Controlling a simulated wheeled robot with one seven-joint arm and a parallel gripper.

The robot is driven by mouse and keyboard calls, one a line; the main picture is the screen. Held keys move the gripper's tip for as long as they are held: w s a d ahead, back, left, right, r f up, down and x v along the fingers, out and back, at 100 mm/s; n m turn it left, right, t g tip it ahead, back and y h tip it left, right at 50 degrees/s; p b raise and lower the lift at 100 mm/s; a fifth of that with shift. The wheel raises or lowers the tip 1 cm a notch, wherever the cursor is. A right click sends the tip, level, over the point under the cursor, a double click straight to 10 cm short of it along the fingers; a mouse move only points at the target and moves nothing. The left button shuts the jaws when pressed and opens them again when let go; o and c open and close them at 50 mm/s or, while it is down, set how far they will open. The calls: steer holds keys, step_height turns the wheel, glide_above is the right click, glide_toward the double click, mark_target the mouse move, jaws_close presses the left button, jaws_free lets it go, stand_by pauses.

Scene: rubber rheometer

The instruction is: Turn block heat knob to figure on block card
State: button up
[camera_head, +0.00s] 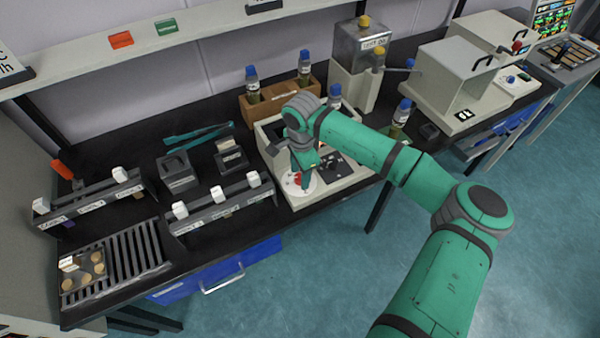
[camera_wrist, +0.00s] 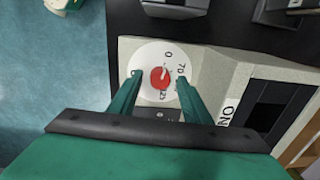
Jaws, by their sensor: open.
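The heat knob is a red knob (camera_wrist: 160,78) with a pale pointer mark, at the centre of a white dial (camera_wrist: 148,56). Figures including 0 and 70 are printed around the dial; others are partly hidden by my fingers. In the head view, the dial (camera_head: 313,190) is on the front of a beige machine (camera_head: 335,180), partly covered by my arm. My gripper (camera_wrist: 158,80) is open, its two green fingers on either side of the knob with gaps to it. It also shows in the head view (camera_head: 304,188). I cannot identify the block card.
In the head view, racks with white-topped pieces (camera_head: 222,205), a slatted tray (camera_head: 130,262) and a wooden bottle box (camera_head: 275,100) stand on the black bench.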

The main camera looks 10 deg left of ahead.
steer(key=c, duration=1)
steer(key=shift+c, duration=0.2)
steer(key=shift+m, duration=0.4)
steer(key=m, duration=0.3)
steer(key=shift+r+m, duration=0.1)
steer(key=shift+m, duration=0.2)
steer(key=m, duration=1)
steer(key=shift+s+h, duration=0.1)
steer(key=shift+h, duration=0.2)
steer(key=m, duration=0.5)
steer(key=shift+a, duration=0.1)
steer(key=shift+m, duration=0.3)
